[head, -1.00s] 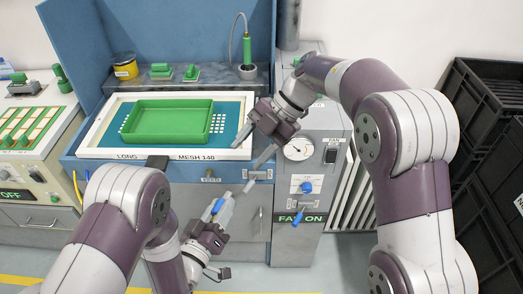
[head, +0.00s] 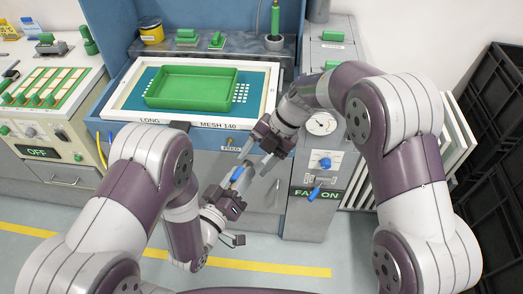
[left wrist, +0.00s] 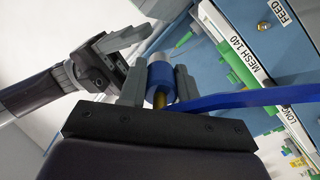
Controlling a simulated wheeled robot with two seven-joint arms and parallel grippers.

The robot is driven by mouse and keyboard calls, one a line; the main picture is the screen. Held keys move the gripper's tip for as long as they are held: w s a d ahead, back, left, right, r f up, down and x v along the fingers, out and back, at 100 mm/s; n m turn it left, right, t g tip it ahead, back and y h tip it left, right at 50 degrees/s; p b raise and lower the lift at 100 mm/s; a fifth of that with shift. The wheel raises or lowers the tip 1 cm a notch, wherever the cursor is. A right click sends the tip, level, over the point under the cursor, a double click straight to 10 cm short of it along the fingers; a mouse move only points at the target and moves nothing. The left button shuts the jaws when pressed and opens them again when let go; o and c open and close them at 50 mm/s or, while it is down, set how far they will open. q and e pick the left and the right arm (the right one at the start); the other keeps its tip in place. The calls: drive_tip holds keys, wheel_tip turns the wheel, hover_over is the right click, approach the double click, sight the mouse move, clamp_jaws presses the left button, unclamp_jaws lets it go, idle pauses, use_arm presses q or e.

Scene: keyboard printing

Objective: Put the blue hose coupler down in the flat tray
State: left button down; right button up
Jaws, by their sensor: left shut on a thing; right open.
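The blue hose coupler (head: 237,174) is held between the fingers of my left gripper (head: 232,180), in front of the printer cabinet and below its top. The left wrist view shows the coupler (left wrist: 160,84), a blue body with a silvery end and a brass-coloured stem, between the grey fingers. The flat tray (head: 190,104) is green, shallow and looks empty; it lies on the white-framed mesh screen. My right gripper (head: 257,156) is open and empty, close to the left one, pointing down and left. It also shows in the left wrist view (left wrist: 124,45).
The white screen frame (head: 120,108) surrounds the tray. A yellow pot (head: 151,35) and green-handled tools stand on the shelf behind. A cabinet with a gauge (head: 320,123) and blue knobs is to the right. Black crates (head: 497,110) stand far right. A control desk (head: 50,120) is left.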

clamp_jaws()
use_arm(q)
drive_tip(key=c, duration=0.7)
unclamp_jaws()
